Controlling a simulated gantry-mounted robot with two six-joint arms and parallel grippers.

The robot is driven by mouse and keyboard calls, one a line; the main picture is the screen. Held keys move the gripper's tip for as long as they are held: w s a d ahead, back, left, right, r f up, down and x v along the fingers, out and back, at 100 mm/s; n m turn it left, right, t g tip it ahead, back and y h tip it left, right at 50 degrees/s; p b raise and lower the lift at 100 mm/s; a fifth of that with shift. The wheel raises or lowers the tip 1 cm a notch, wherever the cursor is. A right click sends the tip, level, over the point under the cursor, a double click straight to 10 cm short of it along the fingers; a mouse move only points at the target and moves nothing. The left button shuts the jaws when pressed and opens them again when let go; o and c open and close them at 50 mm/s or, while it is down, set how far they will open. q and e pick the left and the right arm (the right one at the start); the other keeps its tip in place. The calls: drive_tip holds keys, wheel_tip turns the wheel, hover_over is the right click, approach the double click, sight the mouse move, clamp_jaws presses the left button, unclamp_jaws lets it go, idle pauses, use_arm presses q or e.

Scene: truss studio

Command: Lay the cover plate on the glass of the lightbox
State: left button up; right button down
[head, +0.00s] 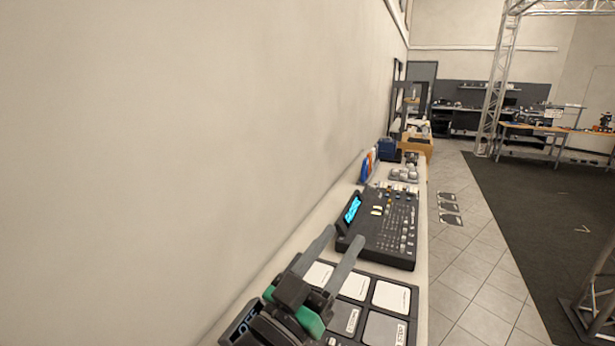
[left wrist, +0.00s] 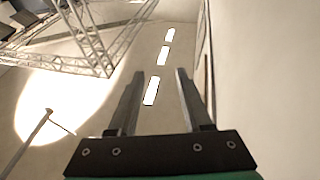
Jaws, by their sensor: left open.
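My left gripper (head: 343,237) is at the bottom of the head view, over the near end of a long bench by the wall. Its two grey fingers are apart and point away along the bench. In the left wrist view the gripper (left wrist: 159,74) is open and empty, pointing up at ceiling lights. Beneath and beside it is a dark-framed panel (head: 367,305) with several white and grey square tiles, some with small labels; the gripper hides part of it. I cannot tell the lightbox or its cover plate for certain. My right gripper is not in view.
A black control console (head: 385,235) with a lit blue screen stands just beyond the panel. Farther along the bench are small grey items (head: 404,174) and a blue box (head: 388,149). The wall (head: 220,130) runs close on the left. The tiled floor (head: 465,260) on the right has open room.

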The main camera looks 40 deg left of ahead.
use_arm(q)
drive_tip(key=s+d+r+m+t+h, duration=0.1)
drive_tip(key=s+d+r+t, duration=0.1)
drive_tip(key=s+r, duration=0.4)
drive_tip(key=s+d+r+m+t+h, duration=0.1)
drive_tip(key=s+r, duration=0.4)
drive_tip(key=r, duration=0.7)
drive_tip(key=d+t+h, duration=0.1)
drive_tip(key=t, duration=0.1)
drive_tip(key=shift+s+d+t+h, duration=0.3)
drive_tip(key=shift+s, duration=0.1)
